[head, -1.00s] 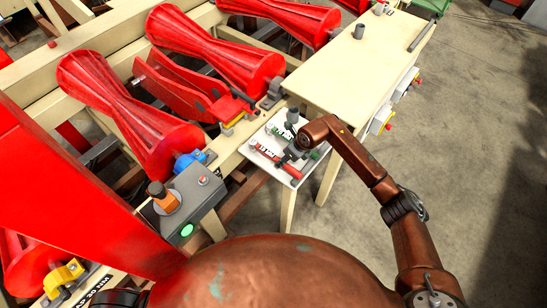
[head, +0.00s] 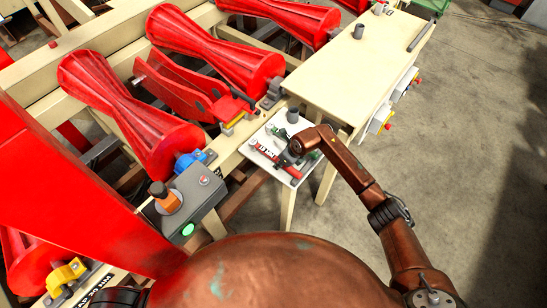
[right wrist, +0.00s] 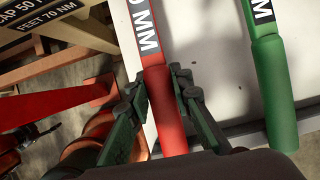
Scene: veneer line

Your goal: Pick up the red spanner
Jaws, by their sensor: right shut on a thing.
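The red spanner (right wrist: 165,100) lies between the fingers of my right gripper (right wrist: 153,95), which is shut on its red handle in the right wrist view. In the head view the red spanner (head: 264,150) is partly hidden by my right gripper (head: 284,160) over the small white-topped stand (head: 262,160). I cannot tell whether the spanner is clear of the surface. A green spanner (right wrist: 274,90) lies to its right in the right wrist view.
A dark grey cup (head: 292,115) stands at the back of the white top. A long cream bench (head: 345,75) stands close behind and to the right. Red rollers (head: 130,115) and a grey control box (head: 190,200) are on the left. Open floor lies to the right.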

